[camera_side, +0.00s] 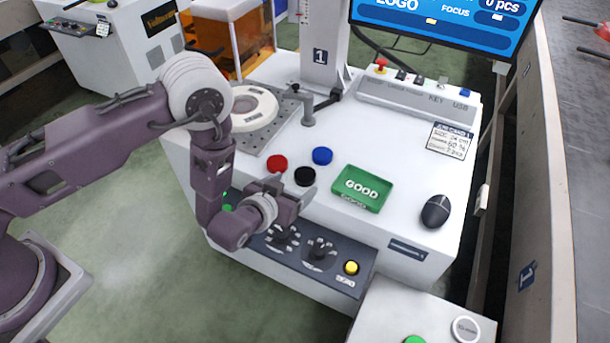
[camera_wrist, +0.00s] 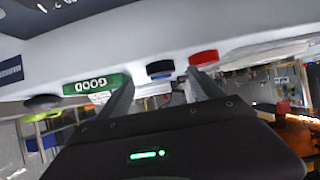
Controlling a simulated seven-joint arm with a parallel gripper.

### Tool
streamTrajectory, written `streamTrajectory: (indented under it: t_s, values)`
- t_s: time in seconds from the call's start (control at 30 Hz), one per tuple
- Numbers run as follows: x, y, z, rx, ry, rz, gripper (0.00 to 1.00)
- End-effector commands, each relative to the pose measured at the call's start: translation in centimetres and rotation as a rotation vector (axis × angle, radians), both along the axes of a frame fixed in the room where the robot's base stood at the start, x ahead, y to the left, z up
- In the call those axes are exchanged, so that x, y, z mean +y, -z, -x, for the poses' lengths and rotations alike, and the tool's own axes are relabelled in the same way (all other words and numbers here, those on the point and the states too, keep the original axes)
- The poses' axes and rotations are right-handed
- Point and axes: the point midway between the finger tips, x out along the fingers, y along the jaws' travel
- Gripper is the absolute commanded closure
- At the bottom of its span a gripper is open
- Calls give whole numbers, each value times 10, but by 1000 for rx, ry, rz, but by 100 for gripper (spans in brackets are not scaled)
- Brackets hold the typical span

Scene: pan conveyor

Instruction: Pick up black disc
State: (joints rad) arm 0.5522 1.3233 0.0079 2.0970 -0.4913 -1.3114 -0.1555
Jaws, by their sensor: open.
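The black disc (camera_side: 305,176) lies flat on the white machine top, right by my gripper's fingertips in the side view. My gripper (camera_side: 289,186) is open and low near the top's front edge, pointing towards the discs. In the wrist view, which is upside down, the black disc (camera_wrist: 160,67) appears between and just beyond the two fingertips of my gripper (camera_wrist: 160,80). I cannot tell whether the fingers reach around it.
A red disc (camera_side: 277,163) lies left of the black one and a blue disc (camera_side: 322,155) behind it. A green GOOD tray (camera_side: 378,203) is to the right, then a dark mouse (camera_side: 436,211). Knobs and a yellow button (camera_side: 351,267) sit on the front panel below.

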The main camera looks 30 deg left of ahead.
Motion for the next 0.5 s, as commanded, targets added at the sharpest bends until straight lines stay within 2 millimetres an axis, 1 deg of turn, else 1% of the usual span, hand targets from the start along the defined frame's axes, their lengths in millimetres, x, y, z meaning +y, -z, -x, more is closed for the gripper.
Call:
streamTrajectory:
  t_s: [0.2, 0.3, 0.5]
  values:
    - [2, 9, -39, -1, -2, 2, 24]
    - [1, 17, -51, 0, -2, 1, 24]
    - [1, 19, -54, 2, 0, 0, 24]
